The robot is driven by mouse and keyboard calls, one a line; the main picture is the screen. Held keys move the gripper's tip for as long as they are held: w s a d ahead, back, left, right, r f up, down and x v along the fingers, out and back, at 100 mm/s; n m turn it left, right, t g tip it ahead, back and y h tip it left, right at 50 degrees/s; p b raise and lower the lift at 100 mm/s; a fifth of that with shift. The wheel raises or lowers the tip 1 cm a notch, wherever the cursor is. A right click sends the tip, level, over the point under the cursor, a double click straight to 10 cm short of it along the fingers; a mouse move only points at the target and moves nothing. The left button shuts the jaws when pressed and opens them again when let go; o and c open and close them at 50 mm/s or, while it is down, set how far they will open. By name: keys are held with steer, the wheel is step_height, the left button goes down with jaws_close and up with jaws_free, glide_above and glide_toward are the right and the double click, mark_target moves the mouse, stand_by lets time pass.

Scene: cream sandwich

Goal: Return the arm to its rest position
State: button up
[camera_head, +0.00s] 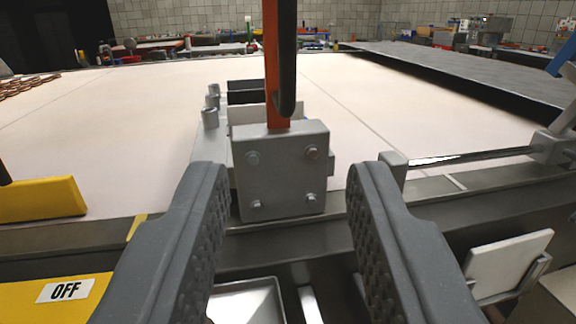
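My gripper (285,200) is in the lower middle of the head view. Its two dark grey fingers stand wide apart, with textured pads facing each other and nothing between them. Beyond the fingertips is a grey metal block (280,170) with several bolts. An orange bar (276,65) with a black edge rises from the block. The fingers do not appear to grip the block or the bar.
A pale flat surface (120,105) extends behind the block. A yellow part (40,200) is at left, with an OFF label (66,290) below it. A metal rod (470,157) runs at right. A metal tray (245,303) lies below.

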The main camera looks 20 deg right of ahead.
steer(key=w+a+r+n+y+p, duration=0.25)
steer(key=a+r, duration=0.25)
steer(key=r, duration=0.6)
steer(key=s+a+r+n+g+y+p, duration=0.1)
steer(key=s+a+r+y+p, duration=0.1)
steer(key=a+r, duration=0.7)
steer(key=s+a+r+n+g+y+p, duration=0.1)
steer(key=s+a+r, duration=0.5)
steer(key=r, duration=0.8)
steer(key=a+y+p, duration=0.1)
steer(key=a+p, duration=0.1)
steer(key=a, duration=0.1)
steer(key=shift+a+p, duration=0.35)
steer(key=shift+p, duration=0.05)
